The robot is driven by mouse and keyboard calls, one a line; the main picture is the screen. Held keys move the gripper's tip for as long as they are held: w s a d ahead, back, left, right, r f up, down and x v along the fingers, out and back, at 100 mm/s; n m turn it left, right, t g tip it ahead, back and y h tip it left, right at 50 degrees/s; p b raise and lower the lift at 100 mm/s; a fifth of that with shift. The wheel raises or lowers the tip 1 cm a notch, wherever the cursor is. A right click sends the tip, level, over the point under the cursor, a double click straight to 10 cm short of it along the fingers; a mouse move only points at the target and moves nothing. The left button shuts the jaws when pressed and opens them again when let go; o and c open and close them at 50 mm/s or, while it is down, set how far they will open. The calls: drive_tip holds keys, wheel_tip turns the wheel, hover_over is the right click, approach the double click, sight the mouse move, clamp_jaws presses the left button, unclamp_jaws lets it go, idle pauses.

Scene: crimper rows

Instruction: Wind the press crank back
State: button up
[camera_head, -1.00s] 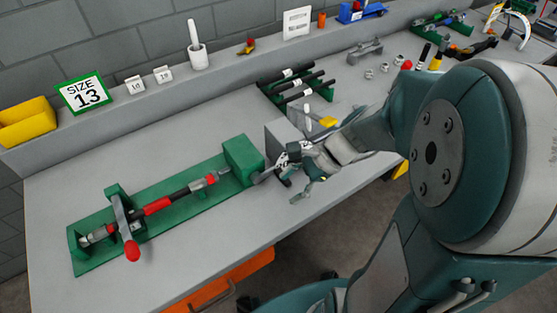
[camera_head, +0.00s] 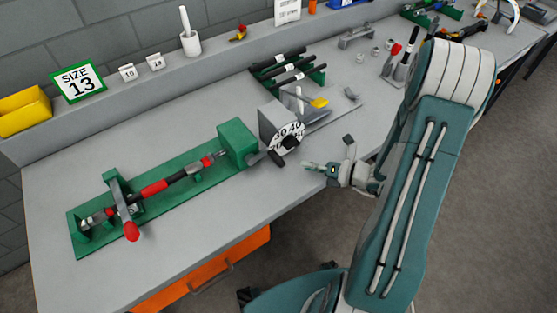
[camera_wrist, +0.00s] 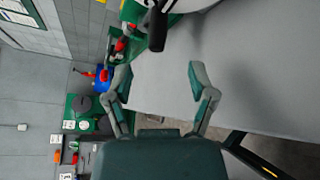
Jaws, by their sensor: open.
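The press is a long green base (camera_head: 165,222) with a green end block (camera_head: 237,143) at its right. A grey box with a white numbered dial (camera_head: 291,130) stands just right of that block. The black crank grip (camera_head: 290,142) sits in front of the dial, with a dark arm beside it. In the wrist view the black grip (camera_wrist: 157,30) hangs below the dial's edge, beyond the fingertips. My gripper (camera_head: 328,153) is to the right of the crank, apart from it. Its fingers are spread and empty in the wrist view (camera_wrist: 160,78).
A black and red tool (camera_head: 155,188) lies along the press, with a red-tipped lever (camera_head: 131,231) at its left. A green rack of black tools (camera_head: 290,72) stands behind the dial. The worktop (camera_head: 262,205) is clear in front, above an orange drawer (camera_head: 215,270).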

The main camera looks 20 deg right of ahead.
sight(277, 161)
drive_tip(key=x, duration=0.9)
drive_tip(key=shift+a, duration=0.1)
